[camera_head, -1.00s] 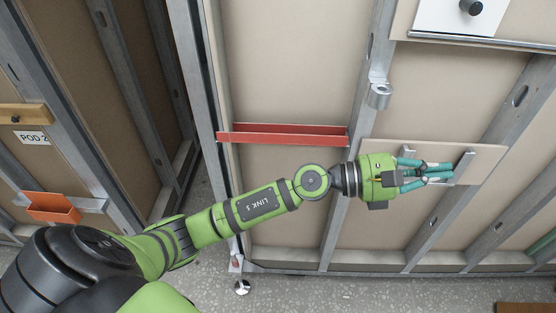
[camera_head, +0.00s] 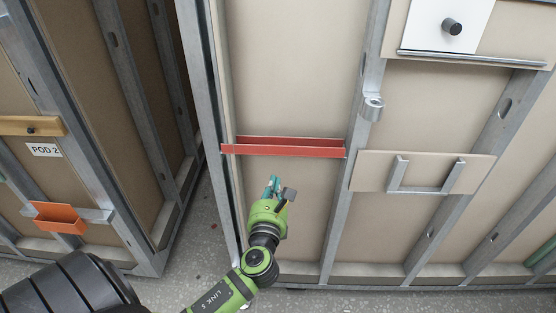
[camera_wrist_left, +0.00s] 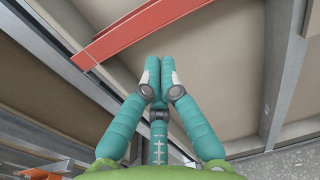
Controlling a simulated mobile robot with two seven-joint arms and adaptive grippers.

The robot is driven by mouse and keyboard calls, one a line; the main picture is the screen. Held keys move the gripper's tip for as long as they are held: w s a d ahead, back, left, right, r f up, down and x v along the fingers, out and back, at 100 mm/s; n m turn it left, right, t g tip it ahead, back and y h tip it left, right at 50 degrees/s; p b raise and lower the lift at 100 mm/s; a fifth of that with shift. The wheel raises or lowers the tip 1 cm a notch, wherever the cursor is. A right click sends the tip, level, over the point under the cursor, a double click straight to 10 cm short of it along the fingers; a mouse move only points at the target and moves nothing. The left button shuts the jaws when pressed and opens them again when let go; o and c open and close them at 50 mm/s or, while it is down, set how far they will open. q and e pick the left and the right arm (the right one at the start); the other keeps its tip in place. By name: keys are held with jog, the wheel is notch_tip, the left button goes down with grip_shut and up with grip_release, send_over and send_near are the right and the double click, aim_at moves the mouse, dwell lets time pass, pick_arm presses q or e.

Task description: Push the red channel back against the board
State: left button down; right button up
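The red channel (camera_head: 283,149) is a long open trough running across the left bay of the pod wall, in front of the beige board (camera_head: 290,65) and between two metal studs. In the left wrist view the red channel (camera_wrist_left: 140,32) crosses the top at a slant, beyond the fingertips. I cannot tell how wide any gap behind it is. My left gripper (camera_head: 273,186) is just below the channel in the head view, pointing up towards it and apart from it. In the left wrist view its teal fingers (camera_wrist_left: 159,78) are together and empty. My right gripper is out of view.
A panel with a U-shaped metal bracket (camera_head: 425,188) is to the right, below a metal ring fitting (camera_head: 372,106). A white plate with a black knob (camera_head: 452,27) is at upper right. An orange tray (camera_head: 58,218) hangs on the left pod.

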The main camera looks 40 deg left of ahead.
aim_at(279, 154)
pick_arm(q)
jog(key=p+x, duration=0.1)
jog(key=x, duration=0.7)
jog(key=shift+w+a, duration=0.15)
jog(key=shift+w, duration=0.15)
jog(key=shift+x, duration=1.1)
jog(key=shift+w+a, duration=0.1)
jog(key=shift+w, duration=0.15)
